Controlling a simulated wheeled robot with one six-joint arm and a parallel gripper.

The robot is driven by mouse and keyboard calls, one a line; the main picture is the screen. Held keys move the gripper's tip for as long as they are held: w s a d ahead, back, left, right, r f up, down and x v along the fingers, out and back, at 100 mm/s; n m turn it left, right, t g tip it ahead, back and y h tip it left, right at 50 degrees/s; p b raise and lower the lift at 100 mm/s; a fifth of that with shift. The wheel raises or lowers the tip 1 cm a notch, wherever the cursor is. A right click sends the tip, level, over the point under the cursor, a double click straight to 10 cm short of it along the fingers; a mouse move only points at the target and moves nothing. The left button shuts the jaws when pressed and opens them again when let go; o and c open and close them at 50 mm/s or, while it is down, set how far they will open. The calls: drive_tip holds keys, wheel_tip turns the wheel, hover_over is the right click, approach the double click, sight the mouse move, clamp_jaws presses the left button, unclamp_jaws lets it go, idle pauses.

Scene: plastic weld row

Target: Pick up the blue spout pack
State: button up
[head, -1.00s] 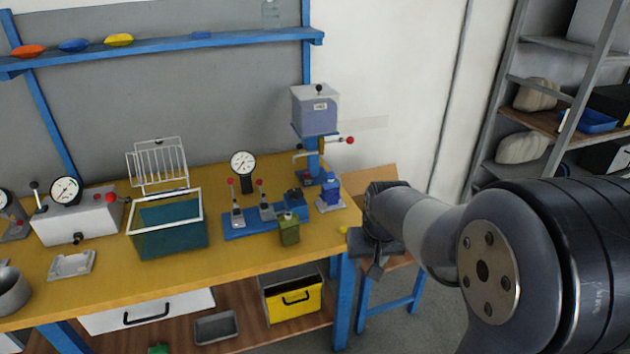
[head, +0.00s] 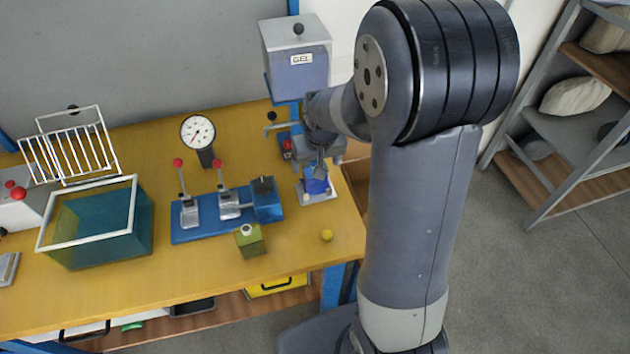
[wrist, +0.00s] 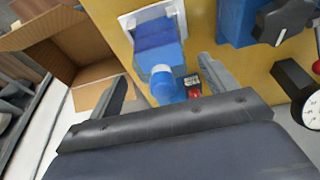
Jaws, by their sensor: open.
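The blue spout pack (head: 315,184) stands on a small white plate near the bench's right end, partly hidden by my gripper (head: 318,160) in the head view. In the wrist view the blue spout pack (wrist: 158,48) shows its dark blue body and a lighter blue rounded spout end pointing toward me. The white plate (wrist: 128,20) shows beside and behind it. My gripper (wrist: 163,82) is open, with one finger on each side of the spout end. I cannot tell whether either finger touches it.
A grey box marked GEL (head: 296,72) stands on a blue post close behind. A blue clamp fixture (head: 205,229) with red-knobbed levers lies to the left, with a green pack (head: 249,242) in front. A cardboard box (wrist: 60,40) is beside the bench.

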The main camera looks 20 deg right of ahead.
drive_tip(key=shift+x, duration=2.05)
drive_tip(key=shift+s, duration=0.1)
drive_tip(key=shift+c, duration=0.3)
drive_tip(key=c, duration=1.1)
